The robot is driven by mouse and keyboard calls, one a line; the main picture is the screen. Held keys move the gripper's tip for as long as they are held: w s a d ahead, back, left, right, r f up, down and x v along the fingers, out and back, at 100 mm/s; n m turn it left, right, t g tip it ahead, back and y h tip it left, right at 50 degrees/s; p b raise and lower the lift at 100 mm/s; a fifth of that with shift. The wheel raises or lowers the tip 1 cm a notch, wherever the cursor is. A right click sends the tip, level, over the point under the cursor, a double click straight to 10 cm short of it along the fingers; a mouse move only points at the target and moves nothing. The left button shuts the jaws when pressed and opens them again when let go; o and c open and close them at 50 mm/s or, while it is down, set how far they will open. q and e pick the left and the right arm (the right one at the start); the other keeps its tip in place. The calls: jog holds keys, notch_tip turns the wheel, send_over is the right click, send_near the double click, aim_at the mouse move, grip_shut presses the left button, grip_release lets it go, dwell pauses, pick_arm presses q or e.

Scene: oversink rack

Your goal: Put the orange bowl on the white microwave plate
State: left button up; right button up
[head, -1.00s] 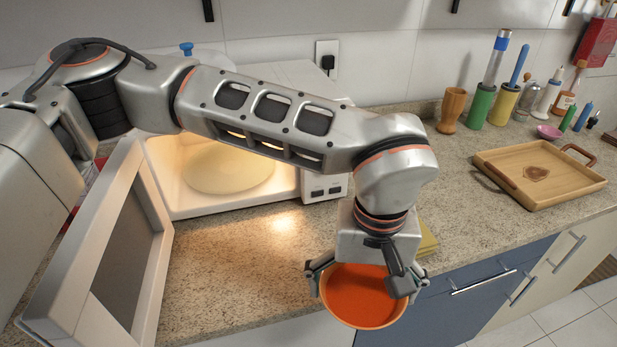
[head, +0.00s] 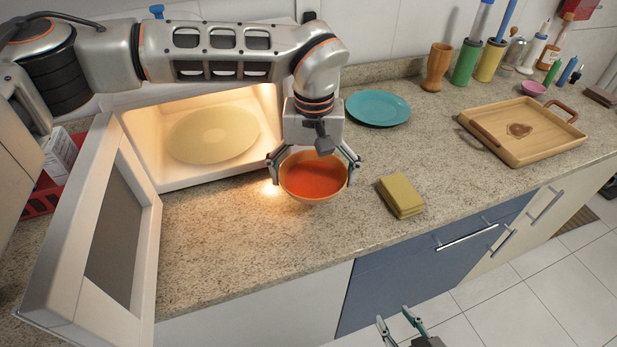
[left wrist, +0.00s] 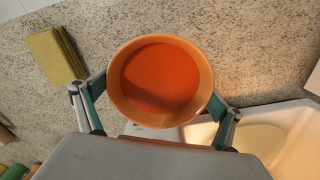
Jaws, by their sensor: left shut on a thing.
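The orange bowl (head: 313,179) is upright in my left gripper (head: 314,172), whose two fingers press on opposite sides of it. It is held above the counter, in front of the right side of the microwave opening. The bowl (left wrist: 160,80) looks empty in the left wrist view. The round microwave plate (head: 213,135) lies inside the lit, open microwave (head: 180,186), left of and behind the bowl. It looks pale yellow under the light; part of it shows in the left wrist view (left wrist: 262,140). My right gripper (head: 400,325) is open and empty, low at the bottom edge, over the floor.
The microwave door (head: 152,235) stands open toward the front left. A yellow sponge (head: 401,196) lies right of the bowl, with a teal plate (head: 378,108) behind. A wooden tray (head: 540,150) and several bottles are farther right. The front counter is clear.

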aim_at(309, 181)
pick_arm(q)
jog(key=shift+w+a+r, duration=0.1)
jog(key=shift+w+a, duration=0.15)
jog(key=shift+w, duration=0.4)
jog(key=shift+w+a, duration=0.25)
jog(key=shift+w, duration=0.35)
jog(key=shift+f, duration=1.8)
jog(key=o, duration=1.1)
jog(key=shift+f, duration=0.2)
jog(key=shift+o, duration=0.4)
jog(key=shift+s, duration=0.1)
jog(key=shift+r, duration=0.1)
